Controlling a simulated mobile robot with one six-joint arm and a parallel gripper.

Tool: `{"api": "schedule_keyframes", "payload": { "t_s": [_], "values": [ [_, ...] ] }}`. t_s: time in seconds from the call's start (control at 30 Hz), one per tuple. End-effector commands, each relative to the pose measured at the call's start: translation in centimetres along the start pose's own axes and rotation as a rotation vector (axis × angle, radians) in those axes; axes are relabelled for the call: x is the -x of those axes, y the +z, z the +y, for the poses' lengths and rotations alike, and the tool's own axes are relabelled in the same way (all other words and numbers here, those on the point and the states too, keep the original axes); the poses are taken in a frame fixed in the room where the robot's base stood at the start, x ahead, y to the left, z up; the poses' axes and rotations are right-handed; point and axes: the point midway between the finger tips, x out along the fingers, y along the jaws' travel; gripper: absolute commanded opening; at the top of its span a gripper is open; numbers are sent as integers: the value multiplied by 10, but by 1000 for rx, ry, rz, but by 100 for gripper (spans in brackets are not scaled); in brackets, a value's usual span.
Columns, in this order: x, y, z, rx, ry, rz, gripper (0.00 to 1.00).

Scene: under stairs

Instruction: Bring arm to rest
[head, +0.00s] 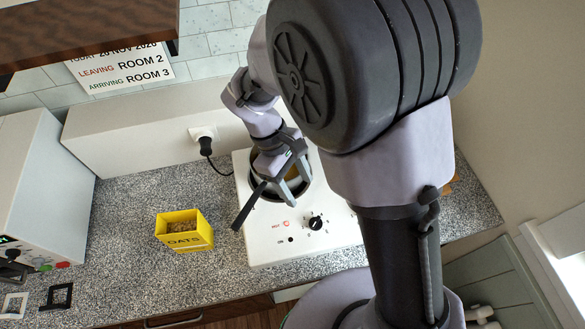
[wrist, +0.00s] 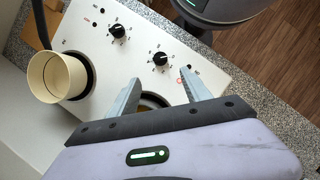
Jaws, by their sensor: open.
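My gripper (head: 293,186) hangs over the white hob (head: 275,247) at the end of my bent arm. Its two fingers are apart in the wrist view (wrist: 160,78), with no object held between them. A dark round pan (head: 256,187) with yellowish contents sits on the hob below the gripper, partly hidden by it. Its black handle (head: 246,208) points to the lower left. In the wrist view the pan shows only partly behind the fingers. I cannot tell whether the fingers touch it.
A yellow OATS box (head: 184,238) stands open on the speckled counter (head: 125,215). A white appliance (head: 45,180) is at left. A wooden shelf (head: 80,35) overhangs the upper left. The counter between the appliance and oats is mostly clear.

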Motion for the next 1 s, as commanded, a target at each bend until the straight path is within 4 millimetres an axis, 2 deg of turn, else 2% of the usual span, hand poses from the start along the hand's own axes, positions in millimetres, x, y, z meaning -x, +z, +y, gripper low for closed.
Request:
{"api": "schedule_keyframes", "payload": {
  "t_s": [0.03, 0.1, 0.2, 0.73, 0.87, 1.0],
  "values": [
    [15, 0, 0, 0, 2, 3, 56],
    [27, 0, 0, 1, 3, 2, 56],
    [37, 0, 0, 0, 1, 1, 56],
    [38, 2, 2, -29, -3, 19, 56],
    [25, 30, 10, -311, -45, 197, 56],
    [-6, 79, 3, -805, -131, 494, 56]
  ]
}}
